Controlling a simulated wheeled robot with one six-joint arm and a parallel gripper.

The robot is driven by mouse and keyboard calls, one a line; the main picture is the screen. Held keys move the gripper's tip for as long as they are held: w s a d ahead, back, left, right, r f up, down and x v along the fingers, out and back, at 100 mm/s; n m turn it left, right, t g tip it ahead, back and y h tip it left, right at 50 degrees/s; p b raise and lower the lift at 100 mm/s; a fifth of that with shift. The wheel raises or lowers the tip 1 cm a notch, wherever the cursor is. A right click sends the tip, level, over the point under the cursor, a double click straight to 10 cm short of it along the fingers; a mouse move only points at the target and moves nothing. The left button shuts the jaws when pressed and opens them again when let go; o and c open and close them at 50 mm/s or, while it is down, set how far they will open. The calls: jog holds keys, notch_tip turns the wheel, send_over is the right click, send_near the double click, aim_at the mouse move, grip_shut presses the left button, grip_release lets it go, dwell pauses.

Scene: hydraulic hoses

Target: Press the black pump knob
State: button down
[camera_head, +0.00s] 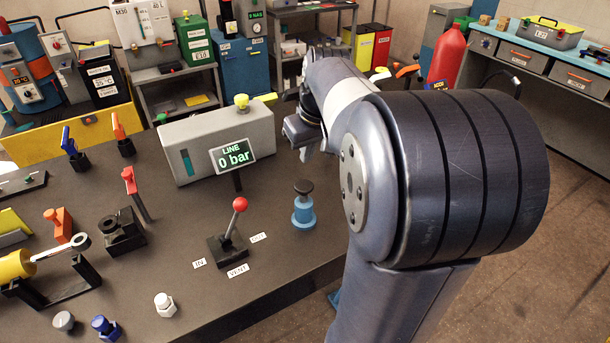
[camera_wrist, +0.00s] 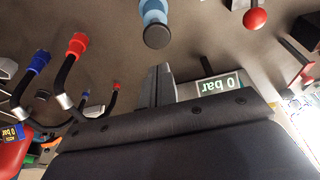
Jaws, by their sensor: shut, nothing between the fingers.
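The black pump knob (camera_head: 303,186) is a round dark cap on a short stem above a light blue pump body (camera_head: 304,212), which stands upright on the dark bench. In the wrist view the knob (camera_wrist: 157,37) shows end-on at the top, with the blue body (camera_wrist: 154,10) behind it. My gripper (camera_head: 306,152) is above and behind the knob in the head view, apart from it. In the wrist view my gripper (camera_wrist: 160,72) has its fingers together and empty, with a gap between them and the knob.
A red-balled lever (camera_head: 240,204) stands left of the pump, near the IN, VENT and OUT labels. A grey box with a "LINE 0 bar" display (camera_head: 233,154) is behind it. Hoses with red and blue ends (camera_wrist: 76,44) show in the wrist view.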

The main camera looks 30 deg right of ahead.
aim_at(303, 184)
jog(key=x, duration=0.5)
jog(key=s+x, duration=0.1)
jog(key=x, duration=0.2)
jog(key=shift+s+f, duration=0.1)
jog(key=shift+f, duration=0.05)
